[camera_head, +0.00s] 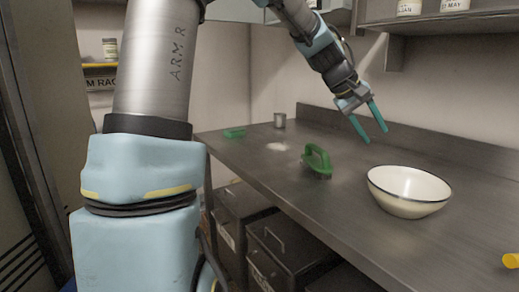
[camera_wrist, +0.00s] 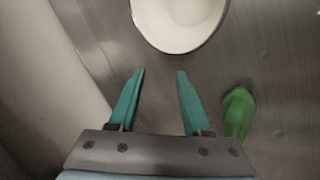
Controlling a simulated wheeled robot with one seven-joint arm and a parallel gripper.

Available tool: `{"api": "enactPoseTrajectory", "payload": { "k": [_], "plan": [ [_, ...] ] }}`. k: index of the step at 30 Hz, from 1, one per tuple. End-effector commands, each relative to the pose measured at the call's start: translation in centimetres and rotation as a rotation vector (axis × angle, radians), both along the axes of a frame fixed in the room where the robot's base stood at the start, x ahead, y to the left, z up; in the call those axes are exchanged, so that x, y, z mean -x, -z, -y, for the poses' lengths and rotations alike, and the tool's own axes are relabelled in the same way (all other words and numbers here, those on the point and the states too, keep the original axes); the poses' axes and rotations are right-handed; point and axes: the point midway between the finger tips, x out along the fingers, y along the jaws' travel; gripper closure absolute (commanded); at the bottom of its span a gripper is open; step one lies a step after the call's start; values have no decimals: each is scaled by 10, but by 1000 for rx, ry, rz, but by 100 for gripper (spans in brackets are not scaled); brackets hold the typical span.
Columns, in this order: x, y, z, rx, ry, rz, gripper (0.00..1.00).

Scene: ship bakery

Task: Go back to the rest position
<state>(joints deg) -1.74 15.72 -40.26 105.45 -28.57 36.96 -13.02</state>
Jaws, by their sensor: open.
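My gripper (camera_head: 374,136) is open and empty, held above the metal counter (camera_head: 345,201) with its two green fingers apart. It also shows in the wrist view (camera_wrist: 160,76), with nothing between the fingers. A cream bowl with a dark rim (camera_head: 408,191) stands on the counter to the right of and below the gripper; it shows in part at the top of the wrist view (camera_wrist: 180,22). A green-handled brush (camera_head: 317,160) sits on the counter left of the bowl and appears as a green shape (camera_wrist: 238,112) in the wrist view.
A metal cup (camera_head: 279,120), a green item (camera_head: 234,133) and a pale patch (camera_head: 278,147) are farther back on the counter. A yellow object (camera_head: 511,261) is at the right edge. Dark drawers (camera_head: 290,240) are below. A shelf with jars (camera_head: 440,22) hangs upper right.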

Motion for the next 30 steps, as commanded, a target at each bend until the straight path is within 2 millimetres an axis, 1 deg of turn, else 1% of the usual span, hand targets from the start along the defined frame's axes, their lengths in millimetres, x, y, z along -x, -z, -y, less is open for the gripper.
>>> {"api": "enactPoseTrajectory", "payload": {
  "k": [1,2,3,5,6,7,8,9,11,12,15,18,21,24,30],
  "plan": [
    [0,19,-31,-78,-11,20,51],
    [-1,31,-50,-122,-18,32,51],
    [0,45,-75,-178,-24,45,51],
    [4,64,-114,-261,-30,62,51],
    [8,76,-141,-314,-33,69,51],
    [12,84,-161,-352,-36,74,51],
    [18,91,-181,-389,-35,74,51],
    [26,100,-207,-435,-35,78,51],
    [41,111,-243,-499,-30,74,51],
    [51,117,-265,-534,-28,71,51],
    [79,129,-308,-601,-17,58,51],
    [100,137,-334,-640,-4,46,51],
    [112,141,-347,-659,4,38,51],
    [116,142,-351,-663,6,35,51],
    [115,143,-350,-663,5,36,51]
  ]
}}
